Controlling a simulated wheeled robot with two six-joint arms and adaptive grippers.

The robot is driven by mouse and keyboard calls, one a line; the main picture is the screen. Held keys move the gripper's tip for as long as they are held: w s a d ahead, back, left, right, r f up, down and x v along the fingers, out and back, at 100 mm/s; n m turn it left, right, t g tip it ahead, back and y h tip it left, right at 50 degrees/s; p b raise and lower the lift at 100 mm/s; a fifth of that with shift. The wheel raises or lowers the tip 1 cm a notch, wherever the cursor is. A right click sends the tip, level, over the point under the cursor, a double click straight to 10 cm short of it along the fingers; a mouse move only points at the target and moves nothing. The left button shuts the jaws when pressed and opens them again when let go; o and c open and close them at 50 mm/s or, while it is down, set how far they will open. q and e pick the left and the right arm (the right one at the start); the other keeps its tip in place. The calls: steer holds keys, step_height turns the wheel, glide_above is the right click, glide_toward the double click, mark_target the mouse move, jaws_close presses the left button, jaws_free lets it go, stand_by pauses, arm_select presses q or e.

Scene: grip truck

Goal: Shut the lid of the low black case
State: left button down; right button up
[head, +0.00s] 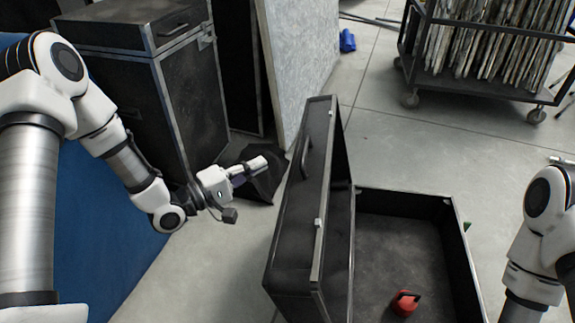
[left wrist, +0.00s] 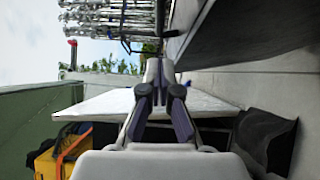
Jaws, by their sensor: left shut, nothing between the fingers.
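The low black case (head: 400,245) stands open on the floor at the lower middle of the head view. Its lid (head: 312,185) is raised on the case's left side, standing near upright, with a handle and metal edging. A red object (head: 404,303) lies inside the case. My left gripper (head: 258,165) is shut and empty, left of the lid and apart from it. In the left wrist view its fingers (left wrist: 162,80) are together, and a dark panel (left wrist: 245,28), probably the lid, fills the upper right. My right arm shows at the right edge, but its gripper is not visible.
A tall black case (head: 150,85) and a grey panel (head: 300,60) stand behind my left arm. A dark object (head: 265,180) lies on the floor near my left gripper. A wheeled rack (head: 490,60) is at the back right. Floor behind the case is clear.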

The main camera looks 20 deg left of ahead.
arm_select(q)
steer(key=w+d+b, duration=0.3)
steer(key=d, duration=0.3)
steer(key=shift+w+r, duration=0.25)
steer(key=shift+d, duration=0.1)
